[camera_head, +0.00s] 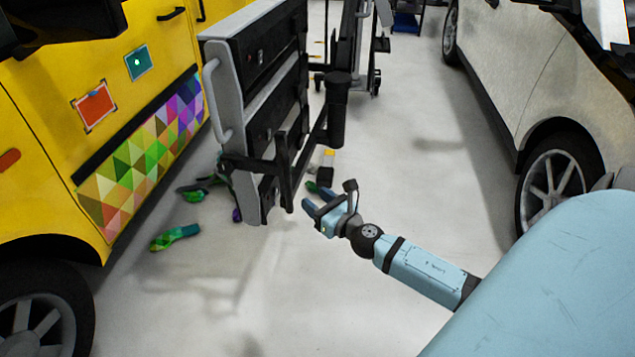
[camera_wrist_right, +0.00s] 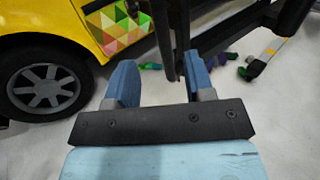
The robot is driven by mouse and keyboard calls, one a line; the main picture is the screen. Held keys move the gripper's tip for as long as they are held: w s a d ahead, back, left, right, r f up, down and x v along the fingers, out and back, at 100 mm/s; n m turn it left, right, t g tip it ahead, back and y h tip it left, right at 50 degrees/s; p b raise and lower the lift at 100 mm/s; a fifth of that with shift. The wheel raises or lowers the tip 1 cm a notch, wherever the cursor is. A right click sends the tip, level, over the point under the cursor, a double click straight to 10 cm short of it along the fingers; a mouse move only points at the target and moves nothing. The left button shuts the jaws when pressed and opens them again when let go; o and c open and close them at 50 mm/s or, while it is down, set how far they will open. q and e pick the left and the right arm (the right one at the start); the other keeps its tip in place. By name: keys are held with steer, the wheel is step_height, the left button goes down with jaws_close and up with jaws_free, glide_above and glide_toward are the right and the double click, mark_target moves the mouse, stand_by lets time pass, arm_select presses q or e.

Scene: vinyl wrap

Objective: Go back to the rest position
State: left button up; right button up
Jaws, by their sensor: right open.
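My right gripper (camera_head: 315,207) is in front of the grey and black equipment cart, over the floor, in the head view. Its two blue fingers (camera_wrist_right: 161,85) show apart in the right wrist view, with nothing held between them. The light-blue right arm (camera_head: 425,273) reaches in from the lower right. My left gripper does not show in either view.
A yellow vehicle (camera_head: 40,95) with a colourful patterned panel (camera_head: 140,155) stands at left. The grey and black cart (camera_head: 262,95) is close beyond my gripper. Green scraps (camera_head: 175,237) lie on the floor. A white vehicle (camera_head: 560,80) stands at right.

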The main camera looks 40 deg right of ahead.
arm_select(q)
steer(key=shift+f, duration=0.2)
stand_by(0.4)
arm_select(e)
steer(key=s+a+f+m+g+y+p, duration=0.1)
steer(key=s+a+f+m+g+y, duration=0.15)
steer(key=s+a+m, duration=1.15)
steer(key=s+a+f+m+g+y, duration=0.15)
steer(key=s+a+m+g, duration=0.55)
steer(key=m, duration=1.3)
arm_select(q)
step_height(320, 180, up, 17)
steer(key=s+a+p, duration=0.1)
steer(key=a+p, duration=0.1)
steer(key=p, duration=2.4)
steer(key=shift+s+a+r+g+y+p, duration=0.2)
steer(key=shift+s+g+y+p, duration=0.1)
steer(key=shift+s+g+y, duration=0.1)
arm_select(e)
step_height(320, 180, up, 16)
steer(key=t+h, duration=0.1)
steer(key=t, duration=0.1)
steer(key=shift+w+d+n, duration=0.3)
steer(key=shift+w+n, duration=0.1)
steer(key=shift+w, duration=0.05)
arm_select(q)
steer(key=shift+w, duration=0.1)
arm_select(e)
steer(key=shift+t, duration=0.25)
